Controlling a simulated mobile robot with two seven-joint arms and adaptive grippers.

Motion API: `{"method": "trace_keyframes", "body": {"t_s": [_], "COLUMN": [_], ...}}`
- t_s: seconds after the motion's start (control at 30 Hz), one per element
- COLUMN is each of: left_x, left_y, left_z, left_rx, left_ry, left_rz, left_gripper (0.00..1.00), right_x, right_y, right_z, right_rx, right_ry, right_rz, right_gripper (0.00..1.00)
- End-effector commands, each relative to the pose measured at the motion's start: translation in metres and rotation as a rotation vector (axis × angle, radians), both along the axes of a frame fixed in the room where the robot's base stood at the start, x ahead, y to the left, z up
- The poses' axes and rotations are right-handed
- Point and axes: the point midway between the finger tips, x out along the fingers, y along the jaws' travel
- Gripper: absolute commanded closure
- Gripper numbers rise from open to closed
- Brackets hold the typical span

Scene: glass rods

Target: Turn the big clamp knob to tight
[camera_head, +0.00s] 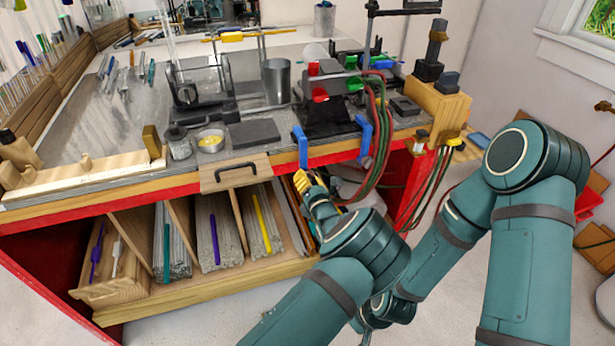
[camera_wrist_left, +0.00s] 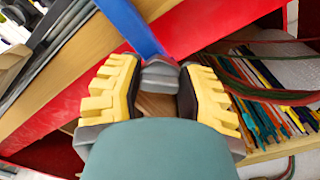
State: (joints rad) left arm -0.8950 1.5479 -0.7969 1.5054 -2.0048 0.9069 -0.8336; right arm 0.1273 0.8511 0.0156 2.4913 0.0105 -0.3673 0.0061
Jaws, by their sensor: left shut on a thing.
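A blue clamp (camera_head: 301,146) hangs on the front edge of the bench, left of a second blue clamp (camera_head: 364,136). My left gripper (camera_head: 303,181) is at the lower end of the left clamp, below the bench edge. In the left wrist view, the yellow-padded fingers of this gripper (camera_wrist_left: 159,88) are shut on a grey knob (camera_wrist_left: 160,73) at the foot of the blue clamp bar (camera_wrist_left: 133,24). The knob's lower part is hidden by the gripper. My right gripper (camera_head: 364,318) is low near the bottom edge, partly hidden by my left arm; its jaws are unclear.
Red and green hoses (camera_head: 384,135) hang over the bench edge just right of the clamps. A drawer front with a black handle (camera_head: 237,174) is left of my left gripper. Below are bins of rods (camera_head: 215,235). A black burner stand (camera_head: 328,117) is above the clamps.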

Motion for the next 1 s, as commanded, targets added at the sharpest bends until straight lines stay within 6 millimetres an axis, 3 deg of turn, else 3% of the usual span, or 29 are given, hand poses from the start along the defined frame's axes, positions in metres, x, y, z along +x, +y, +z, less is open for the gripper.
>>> {"method": "trace_keyframes", "body": {"t_s": [0.43,1.0], "left_x": [0.0014,0.0015], "left_y": [-0.0006,-0.0007], "left_z": [0.003,0.0027], "left_rx": [0.255,0.307], "left_ry": [0.076,0.092], "left_rz": [-0.001,0.0], "left_gripper": [0.97,0.97], "right_x": [0.0037,0.0042], "right_y": [-0.0007,-0.0008], "right_z": [0.0116,0.013], "right_rx": [-0.002,-0.002], "right_ry": [-0.009,-0.01], "right_rz": [-0.007,-0.007], "right_gripper": [0.53,0.53]}}
